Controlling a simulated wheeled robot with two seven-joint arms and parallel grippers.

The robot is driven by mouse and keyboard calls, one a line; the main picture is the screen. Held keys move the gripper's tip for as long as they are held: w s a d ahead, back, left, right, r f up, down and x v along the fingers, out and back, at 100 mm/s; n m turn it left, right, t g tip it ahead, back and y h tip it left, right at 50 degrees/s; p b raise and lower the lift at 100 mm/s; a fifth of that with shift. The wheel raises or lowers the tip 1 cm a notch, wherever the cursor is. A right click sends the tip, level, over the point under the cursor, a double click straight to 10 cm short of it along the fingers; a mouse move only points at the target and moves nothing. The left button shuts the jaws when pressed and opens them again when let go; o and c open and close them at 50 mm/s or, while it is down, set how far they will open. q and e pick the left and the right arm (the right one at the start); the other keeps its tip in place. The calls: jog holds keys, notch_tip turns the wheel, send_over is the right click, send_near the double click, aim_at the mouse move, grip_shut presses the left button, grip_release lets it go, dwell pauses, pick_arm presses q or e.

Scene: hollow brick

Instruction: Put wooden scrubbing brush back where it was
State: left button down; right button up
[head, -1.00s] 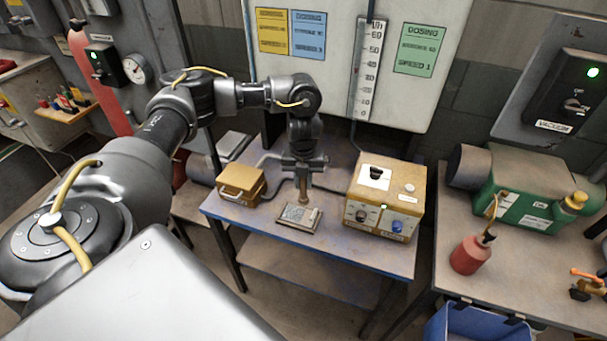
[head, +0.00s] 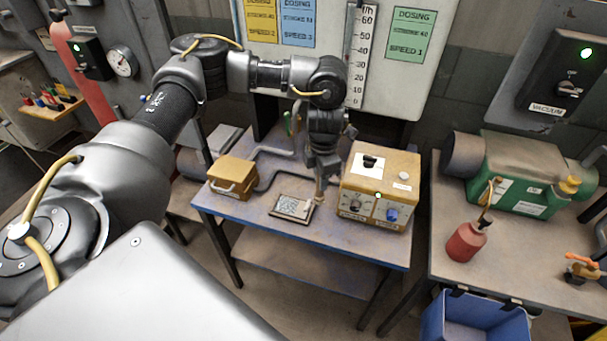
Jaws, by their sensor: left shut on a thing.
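My left gripper (head: 321,170) points down over the blue-edged table, between the small framed plate (head: 292,208) and the yellow control box (head: 379,205). It is shut on the wooden scrubbing brush (head: 319,194), of which only a small tan part shows below the fingers. The brush is close to the plate's right edge. I cannot tell whether it touches the tabletop. My right gripper is not in view.
A yellow case (head: 232,176) stands on the left of the table (head: 262,228). A grey pipe and a dark hose run behind the plate. To the right, another bench holds a green pump (head: 520,180) and a red oil can (head: 467,241). A blue bin (head: 470,325) stands below.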

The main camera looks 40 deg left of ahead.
pick_arm(q)
jog(key=s+d+r+m+b, duration=0.1)
jog(key=s+d+m, duration=0.2)
jog(key=m, duration=0.8)
jog(key=s+d+r+m+b, duration=0.1)
jog(key=s+d+m, duration=0.2)
jog(key=m, duration=0.9)
jog(key=shift+s+d+r+m+b, duration=0.3)
jog(key=shift+s+d+r+b, duration=0.1)
jog(key=shift+s, duration=0.4)
